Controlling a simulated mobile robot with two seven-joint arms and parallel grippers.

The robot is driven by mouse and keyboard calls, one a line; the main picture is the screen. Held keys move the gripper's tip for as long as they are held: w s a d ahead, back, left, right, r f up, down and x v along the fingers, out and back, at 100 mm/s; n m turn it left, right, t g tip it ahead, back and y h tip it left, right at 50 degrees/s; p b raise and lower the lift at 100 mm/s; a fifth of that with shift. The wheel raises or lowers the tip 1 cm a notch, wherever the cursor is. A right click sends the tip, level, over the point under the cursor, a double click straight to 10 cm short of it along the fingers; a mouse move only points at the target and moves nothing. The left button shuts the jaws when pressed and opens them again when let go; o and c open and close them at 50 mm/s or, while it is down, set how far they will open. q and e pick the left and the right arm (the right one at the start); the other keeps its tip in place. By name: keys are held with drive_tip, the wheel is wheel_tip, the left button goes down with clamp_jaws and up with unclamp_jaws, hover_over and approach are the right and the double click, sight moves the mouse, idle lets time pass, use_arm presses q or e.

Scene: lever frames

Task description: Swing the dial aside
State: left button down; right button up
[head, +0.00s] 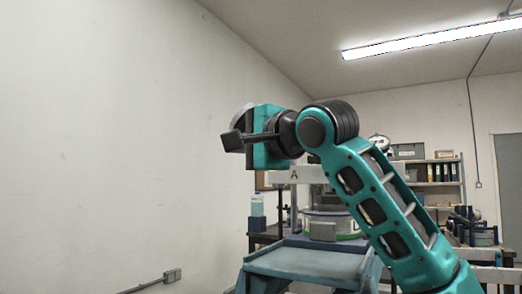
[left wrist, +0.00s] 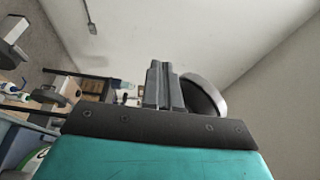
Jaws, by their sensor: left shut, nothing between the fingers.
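A small round white dial (head: 380,143) with a dark centre shows behind my arm in the head view, its lower part hidden. My left gripper (head: 265,137) is raised in front of the pale wall, left of and apart from that dial in the picture; its fingertips are hidden there. In the left wrist view its two grey fingers (left wrist: 162,84) are together with nothing between them. A dark disc with a pale rim (left wrist: 206,92) is close beside the fingers; a grey rounded edge (head: 241,116) shows behind the gripper. I cannot tell what it is. My right gripper is out of view.
A blue stand (head: 310,262) is below my arm, with a plate marked A (head: 294,174), a green-rimmed round drum (head: 330,216) and a grey block (head: 322,231). A bottle (head: 257,205) stands behind at left. Shelves (head: 440,170) are at back right. The left wall area is clear.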

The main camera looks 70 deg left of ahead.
use_arm(q)
drive_tip(key=shift+s+x, duration=0.15)
drive_tip(key=shift+x, duration=0.7)
drive_tip(key=shift+s+x, duration=0.15)
drive_tip(key=shift+x, duration=0.75)
drive_tip(key=shift+d, duration=0.1)
